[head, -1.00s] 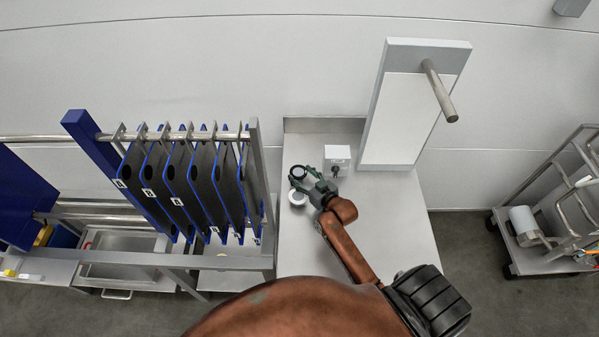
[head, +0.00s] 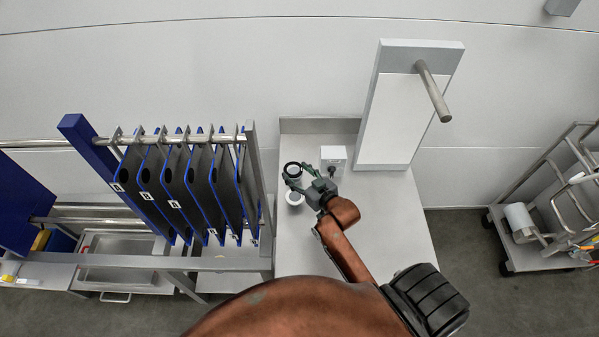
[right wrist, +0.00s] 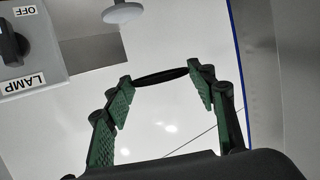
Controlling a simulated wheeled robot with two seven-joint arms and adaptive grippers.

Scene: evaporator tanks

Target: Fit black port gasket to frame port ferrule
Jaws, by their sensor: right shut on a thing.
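The black port gasket (head: 292,163) is a thin dark ring above the steel bench in the head view. It shows nearly edge-on in the right wrist view (right wrist: 160,77). My right gripper (head: 300,175) is shut on it, with the green-padded fingertips at its two ends. A white round part (head: 295,199) lies just below the gasket in the head view. A white disc on a short stem (right wrist: 122,12) shows beyond the fingertips in the right wrist view. I cannot tell which part is the frame port ferrule. My left gripper is out of view.
A rack of blue-edged black plates (head: 180,190) hangs left of the bench (head: 390,235). A tall panel with a metal peg (head: 434,90) stands at the back right. The bench's right side is clear.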

